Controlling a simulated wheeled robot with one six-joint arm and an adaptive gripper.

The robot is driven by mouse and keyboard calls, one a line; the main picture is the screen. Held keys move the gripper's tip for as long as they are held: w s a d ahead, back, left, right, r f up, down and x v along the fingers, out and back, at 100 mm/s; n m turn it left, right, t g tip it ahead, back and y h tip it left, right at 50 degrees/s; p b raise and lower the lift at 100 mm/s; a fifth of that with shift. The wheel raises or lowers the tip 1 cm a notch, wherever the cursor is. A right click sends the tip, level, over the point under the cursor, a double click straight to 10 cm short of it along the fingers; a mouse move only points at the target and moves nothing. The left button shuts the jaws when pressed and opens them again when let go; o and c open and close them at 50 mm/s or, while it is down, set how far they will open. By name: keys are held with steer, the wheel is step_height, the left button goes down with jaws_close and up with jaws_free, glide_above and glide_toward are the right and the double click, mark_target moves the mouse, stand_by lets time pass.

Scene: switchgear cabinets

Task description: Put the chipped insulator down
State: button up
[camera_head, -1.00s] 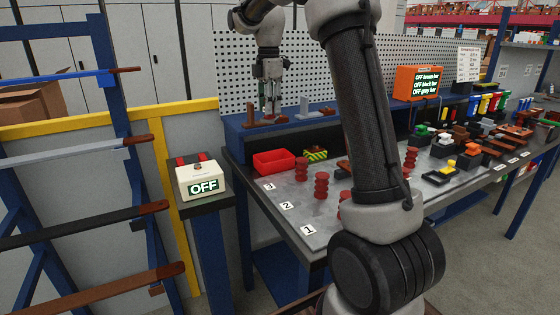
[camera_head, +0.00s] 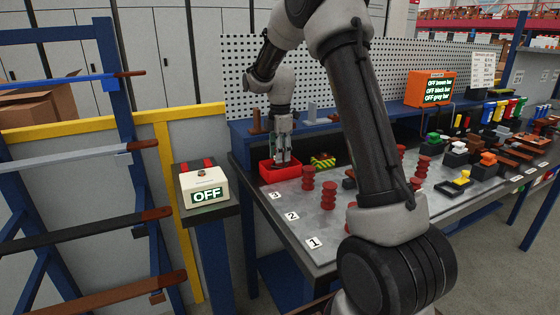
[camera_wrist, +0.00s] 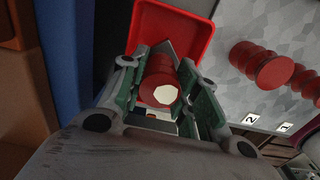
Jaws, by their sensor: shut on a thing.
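My gripper (camera_head: 281,158) points down into the red tray (camera_head: 268,176) at the back left of the workbench. In the wrist view my gripper (camera_wrist: 170,92) is shut on a dark red ribbed insulator (camera_wrist: 160,80), the chipped insulator by the task's name. A pale, uneven patch shows on its near end. The red tray (camera_wrist: 186,18) lies just beyond and around it in that view. In the head view the insulator is hidden by the fingers and the tray wall, so I cannot tell whether it touches the tray floor.
Several red insulators (camera_head: 329,195) stand on the grey bench top right of the tray, near number plates 1, 2 and 3. A yellow-green striped block (camera_head: 322,160) sits beside the tray. The OFF box (camera_head: 206,190) stands at the left. An orange display (camera_head: 430,89) is behind.

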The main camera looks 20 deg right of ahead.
steer(key=shift+f, duration=1.4)
steer(key=shift+f, duration=0.1)
steer(key=o, duration=0.9)
